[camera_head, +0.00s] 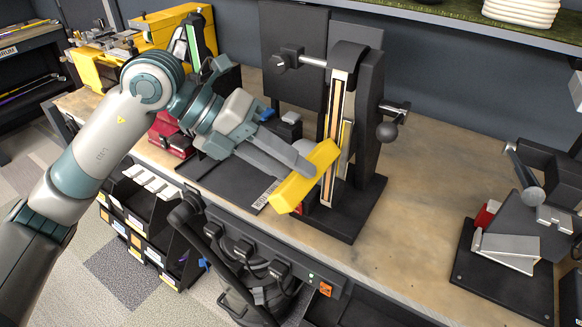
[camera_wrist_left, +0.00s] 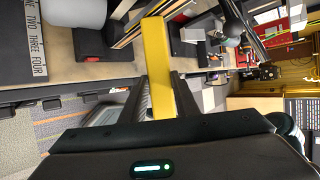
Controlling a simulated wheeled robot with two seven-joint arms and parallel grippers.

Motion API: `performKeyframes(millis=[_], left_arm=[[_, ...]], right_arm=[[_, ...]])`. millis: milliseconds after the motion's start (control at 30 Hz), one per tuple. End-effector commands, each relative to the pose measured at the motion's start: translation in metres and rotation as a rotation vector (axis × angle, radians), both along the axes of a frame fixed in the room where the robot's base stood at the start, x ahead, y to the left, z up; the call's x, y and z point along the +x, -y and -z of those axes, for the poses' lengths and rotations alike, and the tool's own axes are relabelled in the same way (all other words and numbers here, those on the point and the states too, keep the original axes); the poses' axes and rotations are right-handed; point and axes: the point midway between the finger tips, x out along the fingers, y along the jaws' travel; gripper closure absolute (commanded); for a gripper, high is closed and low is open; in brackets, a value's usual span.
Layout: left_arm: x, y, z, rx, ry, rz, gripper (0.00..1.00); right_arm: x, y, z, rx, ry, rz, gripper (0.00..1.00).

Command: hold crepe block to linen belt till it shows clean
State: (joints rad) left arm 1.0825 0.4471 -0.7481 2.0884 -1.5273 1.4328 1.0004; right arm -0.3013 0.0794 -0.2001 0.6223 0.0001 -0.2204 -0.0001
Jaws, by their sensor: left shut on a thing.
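The crepe block (camera_head: 304,179) is a long yellow bar. My left gripper (camera_head: 303,172) is shut on it and holds it tilted in front of the belt machine. It also shows in the left wrist view (camera_wrist_left: 157,60), pointing away from the gripper. The linen belt (camera_head: 338,105) is a narrow, nearly upright strip, pale with darker streaks, on a black stand. The block's upper right end overlaps the belt's lower part in the head view; I cannot tell whether they touch. The block hides part of the belt there. My right gripper is not in view.
The black belt stand (camera_head: 368,130) has a side knob (camera_head: 387,131). A black mat (camera_head: 215,178) lies left of it. A vise-like fixture (camera_head: 507,250) stands at the right. The bench (camera_head: 430,185) between them is clear. A shelf edge (camera_head: 480,20) runs overhead.

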Motion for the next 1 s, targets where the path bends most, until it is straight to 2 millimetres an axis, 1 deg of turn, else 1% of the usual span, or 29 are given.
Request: performKeyframes(millis=[467, 1000], left_arm=[[0.0012, -0.0009, 0.0010, 0.000, 0.001, -0.001, 1.00], [-0.0014, 0.0046, 0.0044, 0.000, 0.001, -0.001, 1.00]], right_arm=[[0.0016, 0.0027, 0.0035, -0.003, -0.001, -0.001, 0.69], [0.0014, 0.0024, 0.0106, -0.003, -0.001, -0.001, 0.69]])
